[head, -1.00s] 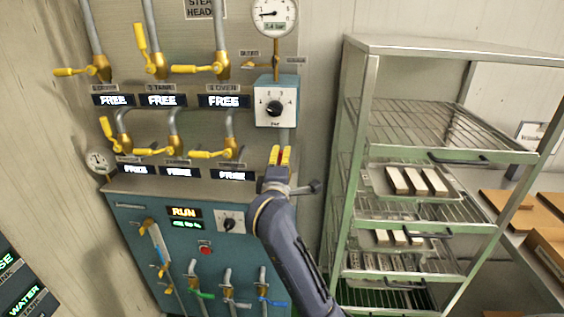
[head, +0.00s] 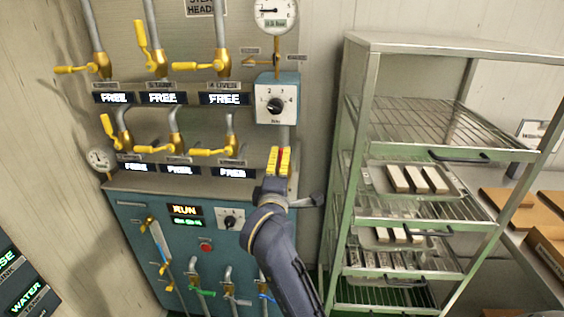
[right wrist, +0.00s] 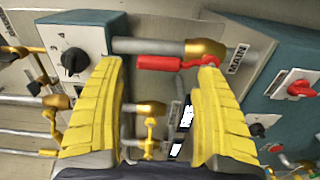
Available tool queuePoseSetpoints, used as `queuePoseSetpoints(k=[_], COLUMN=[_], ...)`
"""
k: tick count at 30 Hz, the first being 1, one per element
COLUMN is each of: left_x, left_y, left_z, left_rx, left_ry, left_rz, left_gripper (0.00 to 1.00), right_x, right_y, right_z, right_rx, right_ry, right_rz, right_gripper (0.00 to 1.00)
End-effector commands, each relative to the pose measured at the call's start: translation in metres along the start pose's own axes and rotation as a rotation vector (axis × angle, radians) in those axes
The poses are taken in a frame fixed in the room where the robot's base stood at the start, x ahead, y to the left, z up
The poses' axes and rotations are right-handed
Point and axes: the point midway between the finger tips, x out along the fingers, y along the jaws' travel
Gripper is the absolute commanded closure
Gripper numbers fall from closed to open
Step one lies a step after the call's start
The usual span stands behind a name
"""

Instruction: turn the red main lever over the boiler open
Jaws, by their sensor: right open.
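The red main lever (right wrist: 160,62) shows in the right wrist view, on a brass valve (right wrist: 205,52) beside a MAIN label. It lies along a grey pipe (right wrist: 145,45), roughly parallel to it. My right gripper (head: 280,152) is open with yellow fingers; in its wrist view (right wrist: 160,85) the lever lies beyond the fingertips, with its grip between them and its brass end near the right finger. I cannot tell whether the right finger touches it. In the head view a little red shows between the fingers, and the gripper hides most of the lever. My left gripper is not in view.
Several yellow-handled valves (head: 200,67) with FREE displays are on the panel at left. A dial box (head: 276,105) sits just above the right gripper. The boiler front (head: 150,225) is below. A metal tray rack (head: 352,160) stands close on the right.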

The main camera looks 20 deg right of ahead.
Motion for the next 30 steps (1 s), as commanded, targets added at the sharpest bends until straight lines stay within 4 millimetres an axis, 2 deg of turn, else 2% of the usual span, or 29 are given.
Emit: queuePoseSetpoints(k=[6, 12, 18, 30], left_x=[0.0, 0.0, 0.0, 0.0], left_y=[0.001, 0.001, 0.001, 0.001], left_z=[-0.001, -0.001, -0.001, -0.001], left_rx=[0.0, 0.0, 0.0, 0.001], left_ry=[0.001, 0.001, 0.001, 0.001], left_rz=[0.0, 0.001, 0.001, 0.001], left_gripper=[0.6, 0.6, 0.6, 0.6], right_x=[-0.037, -0.059, -0.069, -0.07], right_y=[-0.001, 0.0, 0.0, 0.0], right_z=[-0.001, 0.0, 0.0, 0.0], right_rx=[0.002, 0.001, 0.001, 0.0], right_ry=[0.002, 0.001, 0.0, -0.001], right_rz=[-0.001, 0.0, 0.0, 0.001], right_gripper=[0.29, 0.29, 0.29, 0.29])
